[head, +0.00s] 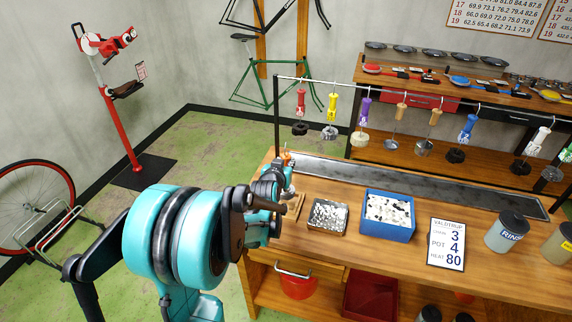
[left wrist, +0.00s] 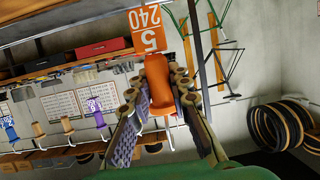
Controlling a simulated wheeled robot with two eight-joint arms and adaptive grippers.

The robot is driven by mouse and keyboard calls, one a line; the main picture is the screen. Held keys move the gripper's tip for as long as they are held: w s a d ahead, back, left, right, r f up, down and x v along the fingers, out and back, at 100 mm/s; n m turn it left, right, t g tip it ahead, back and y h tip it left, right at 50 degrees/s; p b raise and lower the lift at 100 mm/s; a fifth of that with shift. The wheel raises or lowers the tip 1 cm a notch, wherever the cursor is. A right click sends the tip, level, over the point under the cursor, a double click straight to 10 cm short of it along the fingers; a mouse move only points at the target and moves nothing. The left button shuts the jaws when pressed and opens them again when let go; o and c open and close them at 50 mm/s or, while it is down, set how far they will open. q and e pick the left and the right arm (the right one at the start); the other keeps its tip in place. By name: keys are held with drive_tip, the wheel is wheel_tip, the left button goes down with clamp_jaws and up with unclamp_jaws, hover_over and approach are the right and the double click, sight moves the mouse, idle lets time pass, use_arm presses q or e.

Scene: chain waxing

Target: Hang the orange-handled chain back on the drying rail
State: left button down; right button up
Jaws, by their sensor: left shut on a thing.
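My left gripper (head: 270,190) is shut on the orange handle (left wrist: 161,86), which sits between its two fingers in the left wrist view (left wrist: 160,100). In the head view only a small orange tip shows above the gripper, near the left end of the bench. The chain below the handle is mostly hidden behind the gripper. The drying rail (head: 345,87) runs above the back of the bench. Handles hang from it, including red (head: 300,104), yellow (head: 332,106), purple (head: 365,108) and blue (head: 468,127). The held handle is left of and below the red one. My right gripper is not in view.
The bench (head: 300,255) carries a metal tray of bits (head: 327,217), a blue bin (head: 388,214), a number card (head: 446,244) and a jar (head: 506,232). A long dark trough (head: 420,185) lies under the rail. The rail's left post (head: 277,115) stands close to my gripper.

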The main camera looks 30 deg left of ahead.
sight(285, 155)
use_arm(q)
drive_tip(key=shift+r+p, duration=0.45)
drive_tip(key=shift+r, duration=0.5)
drive_tip(key=shift+r+p, duration=0.8)
drive_tip(key=shift+r, duration=0.3)
drive_tip(key=shift+f, duration=0.15)
